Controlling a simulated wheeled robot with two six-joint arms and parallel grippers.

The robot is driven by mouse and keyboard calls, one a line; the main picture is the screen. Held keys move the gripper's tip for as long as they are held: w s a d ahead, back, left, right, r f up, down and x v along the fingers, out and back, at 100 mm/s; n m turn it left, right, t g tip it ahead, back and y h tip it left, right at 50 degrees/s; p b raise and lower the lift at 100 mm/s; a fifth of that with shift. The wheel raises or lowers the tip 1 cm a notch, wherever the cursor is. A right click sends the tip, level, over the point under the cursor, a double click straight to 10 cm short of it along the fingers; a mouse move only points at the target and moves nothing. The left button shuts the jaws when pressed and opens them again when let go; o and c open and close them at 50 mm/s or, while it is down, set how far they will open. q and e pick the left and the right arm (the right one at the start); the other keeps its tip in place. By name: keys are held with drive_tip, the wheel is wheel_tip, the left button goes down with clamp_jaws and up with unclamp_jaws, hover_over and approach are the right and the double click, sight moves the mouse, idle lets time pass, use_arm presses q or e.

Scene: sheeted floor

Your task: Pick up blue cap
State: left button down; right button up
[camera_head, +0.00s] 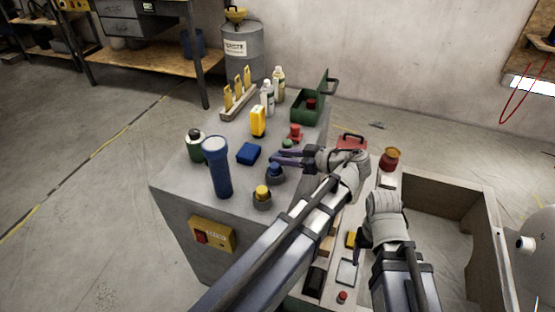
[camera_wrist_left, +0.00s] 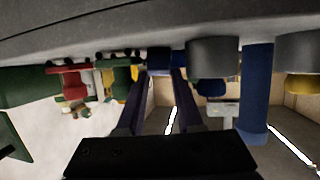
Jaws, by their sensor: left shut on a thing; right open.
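A blue cap (camera_head: 275,171) sits on a round grey base on the grey cabinet top. It shows upside down in the left wrist view (camera_wrist_left: 211,88), right of the fingers. My left gripper (camera_head: 272,157) reaches in level just behind the cap and points left. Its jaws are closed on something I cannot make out. A blue block (camera_head: 249,154) lies in line with its fingertips and shows between them in the left wrist view (camera_wrist_left: 159,60); I cannot tell whether they touch. My right gripper (camera_head: 358,256) is open and points down over the tray at the right.
A blue flashlight (camera_head: 217,170) stands near the cabinet's front left. A yellow cap (camera_head: 262,191) on a grey base, a yellow box (camera_head: 258,121), a red button piece (camera_head: 295,132) and a green box (camera_head: 309,104) stand around. The wooden tray (camera_head: 470,190) is at the right.

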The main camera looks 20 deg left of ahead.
use_arm(q)
wheel_tip(320, 180, up, 10)
drive_tip(key=p, duration=1)
